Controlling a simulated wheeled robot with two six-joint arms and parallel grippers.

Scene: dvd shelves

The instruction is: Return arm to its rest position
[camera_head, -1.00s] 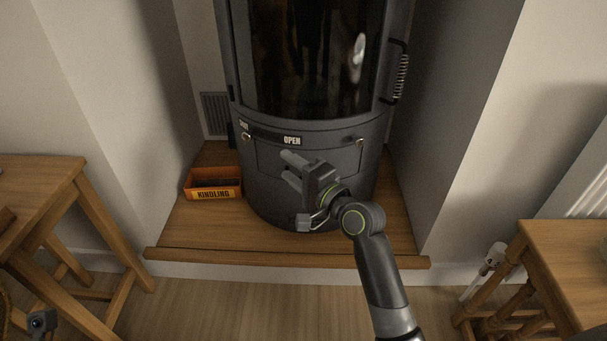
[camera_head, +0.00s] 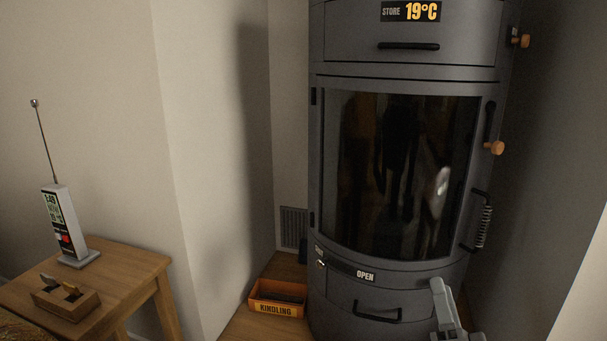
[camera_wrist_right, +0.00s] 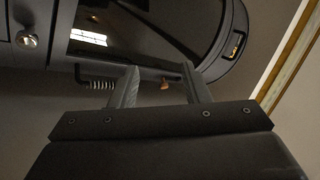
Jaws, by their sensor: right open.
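My right gripper (camera_head: 447,310) shows at the bottom right of the head view, in front of the lower part of the dark grey stove (camera_head: 335,180). In the right wrist view its two fingers (camera_wrist_right: 162,88) stand apart with nothing between them, so it is open and empty. Beyond the fingers that view shows the stove's dark glass (camera_wrist_right: 140,25) and a coil handle (camera_wrist_right: 98,85). Most of the right arm is below the head view's edge. My left gripper is not in view.
A wooden side table (camera_head: 135,275) at the left holds a device with an antenna (camera_head: 66,225) and a small wooden block (camera_head: 65,298). An orange kindling box (camera_head: 277,298) sits left of the stove. Orange-brown knobs (camera_head: 495,147) stick out at the stove's right side.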

